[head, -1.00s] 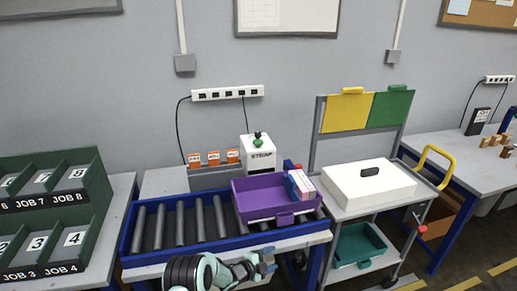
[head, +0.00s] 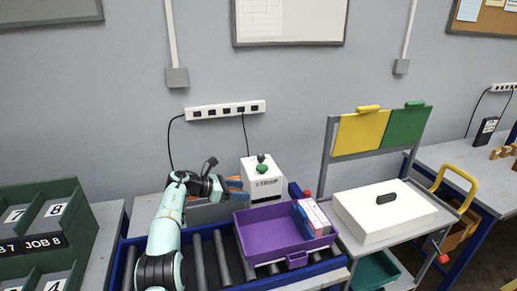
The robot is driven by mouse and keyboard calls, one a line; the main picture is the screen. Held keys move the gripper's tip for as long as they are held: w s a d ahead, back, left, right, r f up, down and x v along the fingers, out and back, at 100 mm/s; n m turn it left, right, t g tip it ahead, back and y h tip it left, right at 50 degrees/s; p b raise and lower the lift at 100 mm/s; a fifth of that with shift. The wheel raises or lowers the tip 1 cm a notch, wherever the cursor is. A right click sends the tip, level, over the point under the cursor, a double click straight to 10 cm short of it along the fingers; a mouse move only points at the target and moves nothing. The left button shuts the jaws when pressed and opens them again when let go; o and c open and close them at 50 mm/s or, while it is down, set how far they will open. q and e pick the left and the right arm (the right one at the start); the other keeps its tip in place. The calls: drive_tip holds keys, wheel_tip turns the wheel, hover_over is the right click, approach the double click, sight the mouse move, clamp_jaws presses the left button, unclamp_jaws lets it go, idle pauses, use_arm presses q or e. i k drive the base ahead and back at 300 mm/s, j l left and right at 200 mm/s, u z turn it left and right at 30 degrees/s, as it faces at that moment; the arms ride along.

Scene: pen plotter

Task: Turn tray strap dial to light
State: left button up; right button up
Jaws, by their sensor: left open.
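The white strap box (head: 265,183), lettered STRAP, stands behind the roller conveyor at the centre of the head view. On its top are a green knob (head: 262,169) and a small dark piece behind it; I cannot read a dial setting. The purple tray (head: 262,236) sits on the conveyor in front of the box. My right gripper is not in view.
The tray holds white-and-red boxes (head: 312,217) at its right end. The blue-framed conveyor (head: 210,290) runs below my left arm. A cart with a white case (head: 383,214) stands to the right. A green job rack (head: 60,205) is at the left.

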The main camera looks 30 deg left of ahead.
sight(261, 157)
drive_tip(key=i+j, duration=0.65)
drive_tip(key=j, duration=0.2)
